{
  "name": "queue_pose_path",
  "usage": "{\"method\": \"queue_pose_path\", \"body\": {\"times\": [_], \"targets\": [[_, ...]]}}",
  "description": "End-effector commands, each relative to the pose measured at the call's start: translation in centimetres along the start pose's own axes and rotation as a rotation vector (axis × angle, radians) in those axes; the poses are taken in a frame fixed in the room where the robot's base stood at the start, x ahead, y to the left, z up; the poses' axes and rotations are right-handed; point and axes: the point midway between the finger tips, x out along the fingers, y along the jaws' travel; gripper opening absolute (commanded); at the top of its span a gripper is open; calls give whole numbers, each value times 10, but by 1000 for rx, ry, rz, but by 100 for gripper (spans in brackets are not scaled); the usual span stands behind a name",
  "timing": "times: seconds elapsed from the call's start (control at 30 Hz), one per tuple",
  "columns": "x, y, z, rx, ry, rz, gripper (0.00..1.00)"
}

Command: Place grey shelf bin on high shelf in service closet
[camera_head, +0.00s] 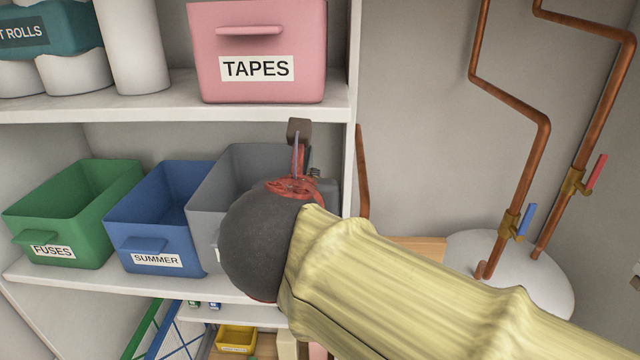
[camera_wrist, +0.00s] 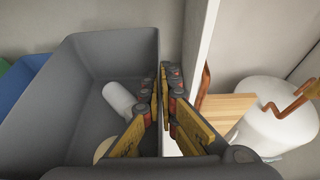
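The grey shelf bin (camera_head: 213,195) stands on the middle shelf, right of the blue bin. My wrist and arm hide its right part in the head view. In the wrist view the grey bin (camera_wrist: 70,75) is open at the top and holds a white cylinder (camera_wrist: 119,101) and a pale round item (camera_wrist: 104,149). My gripper (camera_wrist: 165,80) is at the bin's right wall, with one finger over the inside and the other to the right. The fingertips are close together; whether they clamp the wall is unclear. The head view also shows part of the gripper (camera_head: 298,140) above the rim.
A green FUSES bin (camera_head: 60,210) and blue SUMMER bin (camera_head: 150,225) stand left. A shelf upright (camera_head: 352,130), copper pipes (camera_head: 545,140) and white tank (camera_head: 500,260) are right.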

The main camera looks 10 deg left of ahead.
Motion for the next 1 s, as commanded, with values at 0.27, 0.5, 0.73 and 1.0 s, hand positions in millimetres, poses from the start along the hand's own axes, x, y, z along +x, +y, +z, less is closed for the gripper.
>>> {"method": "queue_pose_path", "body": {"times": [0.27,0.5,0.73,1.0], "targets": [[21,3,-11,1,-1,0,0],[36,4,-37,0,-1,0,0],[38,4,-42,3,-2,1,0],[40,4,-46,1,0,1,3]]}}
